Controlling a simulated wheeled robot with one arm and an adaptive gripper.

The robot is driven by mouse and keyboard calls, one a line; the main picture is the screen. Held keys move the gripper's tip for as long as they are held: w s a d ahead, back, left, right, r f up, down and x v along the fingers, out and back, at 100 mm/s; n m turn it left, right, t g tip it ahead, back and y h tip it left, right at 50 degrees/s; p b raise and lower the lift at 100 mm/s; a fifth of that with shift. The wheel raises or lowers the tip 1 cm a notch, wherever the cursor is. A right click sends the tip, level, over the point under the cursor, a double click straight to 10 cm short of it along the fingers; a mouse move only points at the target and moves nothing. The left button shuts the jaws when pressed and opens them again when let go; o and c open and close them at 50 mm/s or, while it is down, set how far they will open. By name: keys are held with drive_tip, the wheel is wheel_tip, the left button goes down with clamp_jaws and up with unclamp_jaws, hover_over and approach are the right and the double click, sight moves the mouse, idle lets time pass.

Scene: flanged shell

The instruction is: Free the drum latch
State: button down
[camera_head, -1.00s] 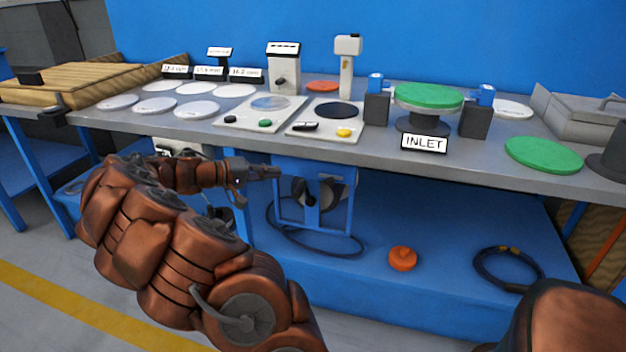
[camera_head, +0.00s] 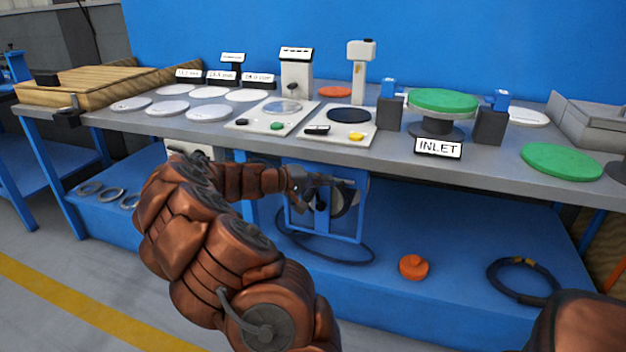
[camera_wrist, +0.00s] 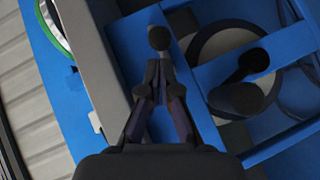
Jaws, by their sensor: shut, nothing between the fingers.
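The drum (camera_head: 343,197) is a grey and dark round reel in a blue frame (camera_head: 362,215) under the workbench. In the wrist view, the drum (camera_wrist: 212,42) sits behind the blue frame bars. A dark round-ended knob (camera_wrist: 158,38) shows just beyond my fingertips; I cannot tell whether it is the latch or whether they touch. A dark lever with rounded ends (camera_wrist: 245,82) lies to the right, in front of the drum. My gripper (camera_head: 322,182) is at the upper front of the frame, overlapping the drum. In the wrist view, my gripper (camera_wrist: 159,78) is shut and empty.
The workbench edge (camera_head: 260,146) runs just above my gripper. The bench holds discs, panels and the INLET stand (camera_head: 438,147). On the blue lower shelf are an orange knob (camera_head: 413,267) and a coiled cable (camera_head: 497,283). A dark hose (camera_head: 325,258) loops below the frame.

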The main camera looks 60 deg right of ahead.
drive_tip(key=shift+s+f, duration=0.2)
drive_tip(key=shift+s, duration=0.3)
drive_tip(key=shift+s+d+b, duration=0.2)
drive_tip(key=shift+s+b, duration=0.4)
drive_tip(key=shift+s, duration=1.15)
drive_tip(key=p, duration=0.2)
approach(340, 184)
drive_tip(key=w+r, duration=0.2)
drive_tip(key=w, duration=0.1)
drive_tip(key=shift+w+a, duration=0.35)
drive_tip(key=shift+a, duration=0.25)
